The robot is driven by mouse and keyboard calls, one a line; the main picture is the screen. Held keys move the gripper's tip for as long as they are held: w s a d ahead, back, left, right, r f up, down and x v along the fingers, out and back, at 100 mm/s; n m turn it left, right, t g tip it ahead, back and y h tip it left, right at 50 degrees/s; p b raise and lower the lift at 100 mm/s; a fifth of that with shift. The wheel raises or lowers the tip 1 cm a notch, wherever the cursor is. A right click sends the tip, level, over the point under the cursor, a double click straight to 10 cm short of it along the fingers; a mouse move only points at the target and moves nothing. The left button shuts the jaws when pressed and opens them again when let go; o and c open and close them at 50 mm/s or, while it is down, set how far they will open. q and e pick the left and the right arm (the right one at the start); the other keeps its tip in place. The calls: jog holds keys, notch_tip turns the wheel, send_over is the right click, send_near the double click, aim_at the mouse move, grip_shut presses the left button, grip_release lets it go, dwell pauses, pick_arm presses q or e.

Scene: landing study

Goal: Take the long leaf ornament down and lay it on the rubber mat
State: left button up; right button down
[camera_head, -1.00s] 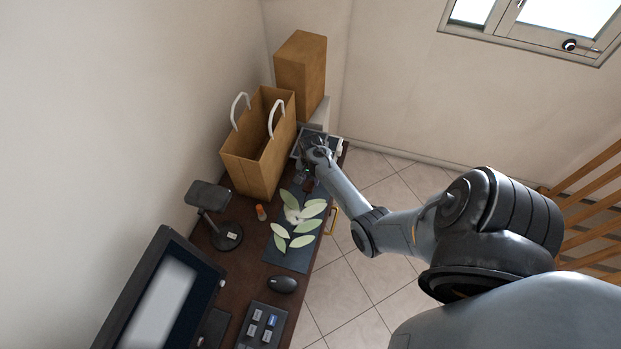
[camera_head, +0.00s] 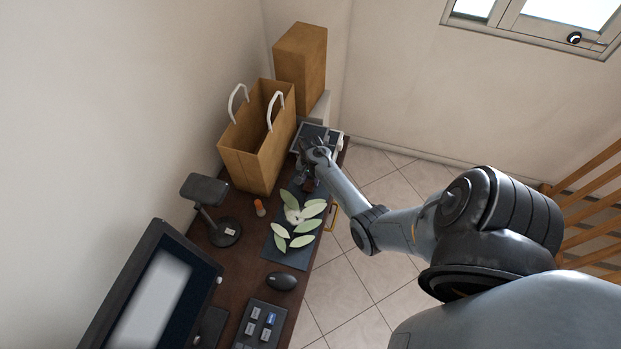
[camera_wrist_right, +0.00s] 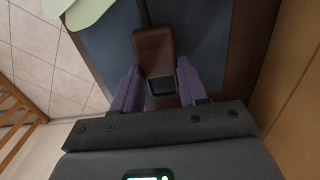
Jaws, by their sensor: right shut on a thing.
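The long leaf ornament (camera_head: 282,231), with several pale green leaves, lies over the dark rubber mat (camera_head: 287,259); whether all of it touches the mat I cannot tell. My right gripper (camera_head: 310,178) is at its far end. In the right wrist view, the purple fingers of the right gripper (camera_wrist_right: 158,90) are shut on a brown end block (camera_wrist_right: 153,50). A thin dark rod runs on from this block, and pale leaves (camera_wrist_right: 85,10) of the ornament show at the top left over the mat (camera_wrist_right: 112,38). My left gripper is not in view.
A tall brown paper bag (camera_head: 250,158) and a brown box (camera_head: 300,65) stand at the back. An orange-capped item (camera_head: 259,208), a black stand (camera_head: 225,232), a mouse (camera_head: 282,281) and a monitor (camera_head: 150,295) are left of and in front of the mat.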

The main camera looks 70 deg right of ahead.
jog(key=c, duration=0.5)
grip_release()
